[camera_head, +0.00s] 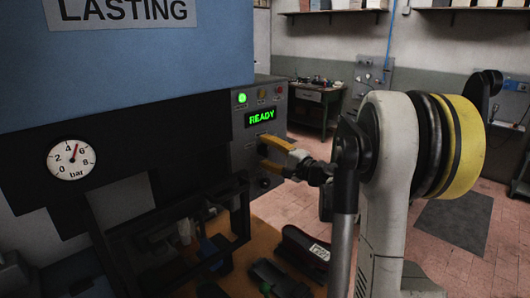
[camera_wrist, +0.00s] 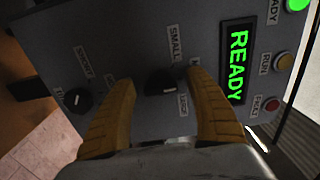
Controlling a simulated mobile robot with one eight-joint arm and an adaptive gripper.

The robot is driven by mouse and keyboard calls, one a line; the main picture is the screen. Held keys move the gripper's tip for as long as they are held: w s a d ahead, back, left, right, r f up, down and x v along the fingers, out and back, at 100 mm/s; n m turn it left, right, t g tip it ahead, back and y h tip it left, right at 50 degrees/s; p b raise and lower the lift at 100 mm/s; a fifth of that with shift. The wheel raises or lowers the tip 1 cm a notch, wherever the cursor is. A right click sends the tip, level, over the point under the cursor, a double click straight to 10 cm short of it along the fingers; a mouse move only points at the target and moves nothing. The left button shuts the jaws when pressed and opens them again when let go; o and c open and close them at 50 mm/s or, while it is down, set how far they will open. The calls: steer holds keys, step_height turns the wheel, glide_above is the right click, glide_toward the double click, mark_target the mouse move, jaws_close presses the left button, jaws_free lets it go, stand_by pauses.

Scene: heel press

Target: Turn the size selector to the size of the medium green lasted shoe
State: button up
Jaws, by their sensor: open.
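The size selector (camera_wrist: 160,88) is a dark round knob on the grey control panel, with a pale mark on its face. In the wrist view, labels SMALL and LARGE sit around it; a label between them is mostly covered by a finger. The exact size it points at is unclear. My gripper (camera_wrist: 160,80) is open, its two yellow fingers on either side of the knob. I cannot tell whether they touch it. In the head view my gripper (camera_head: 264,152) is at the panel and hides the selector. No clearly green shoe can be made out.
A lit READY display (camera_head: 261,116) and a green lamp (camera_head: 241,98) are above my gripper. Another knob (camera_wrist: 78,100) is lower on the panel. Dark shoe-like objects, one with a white label (camera_head: 319,252), lie on the orange table below. A pressure gauge (camera_head: 71,160) is at left.

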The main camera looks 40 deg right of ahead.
steer(key=s+d, duration=0.1)
steer(key=s, duration=1)
steer(key=shift+s+d, duration=0.3)
steer(key=shift+s, duration=0.05)
